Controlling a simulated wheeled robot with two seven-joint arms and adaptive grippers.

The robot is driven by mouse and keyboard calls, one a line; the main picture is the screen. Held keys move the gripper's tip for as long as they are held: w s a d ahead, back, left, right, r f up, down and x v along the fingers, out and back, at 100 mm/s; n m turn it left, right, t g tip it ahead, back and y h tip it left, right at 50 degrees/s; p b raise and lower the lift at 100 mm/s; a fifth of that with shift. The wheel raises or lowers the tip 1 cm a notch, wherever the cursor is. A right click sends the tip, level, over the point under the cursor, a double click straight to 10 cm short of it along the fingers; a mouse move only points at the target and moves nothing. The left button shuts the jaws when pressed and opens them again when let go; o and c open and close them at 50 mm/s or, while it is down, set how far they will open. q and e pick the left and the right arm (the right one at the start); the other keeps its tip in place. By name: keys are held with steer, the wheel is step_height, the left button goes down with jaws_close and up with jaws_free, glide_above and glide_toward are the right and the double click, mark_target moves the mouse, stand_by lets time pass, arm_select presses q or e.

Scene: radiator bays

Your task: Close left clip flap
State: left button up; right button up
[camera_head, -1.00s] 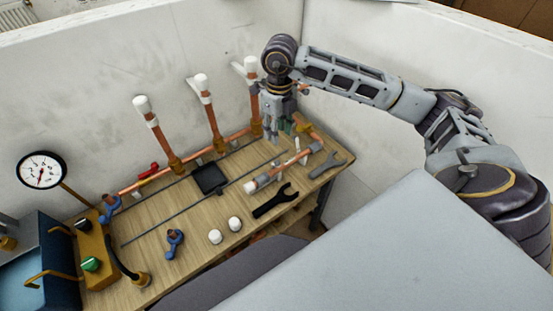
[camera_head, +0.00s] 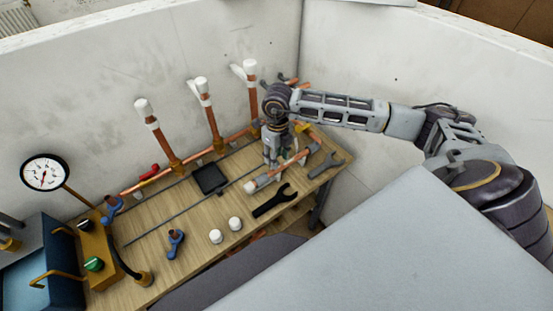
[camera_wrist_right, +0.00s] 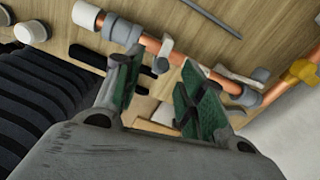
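A short copper pipe (camera_head: 289,163) lies along the right part of the wooden bench, with grey fittings. In the right wrist view, the pipe (camera_wrist_right: 207,69) carries a pale clip (camera_wrist_right: 163,56) nearer its left end and a second pale clip (camera_wrist_right: 228,77) farther right. The flap of the left clip seems raised, but its exact angle is unclear. My right gripper (camera_head: 274,164) is above the pipe's left part; in its wrist view the green-padded fingers (camera_wrist_right: 160,88) are apart and empty, close below the left clip. My left gripper is not in view.
Upright copper pipes (camera_head: 212,130) stand behind. A pressure gauge (camera_head: 44,173) is at left.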

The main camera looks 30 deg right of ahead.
steer(key=shift+f, duration=1.2)
jaws_close()
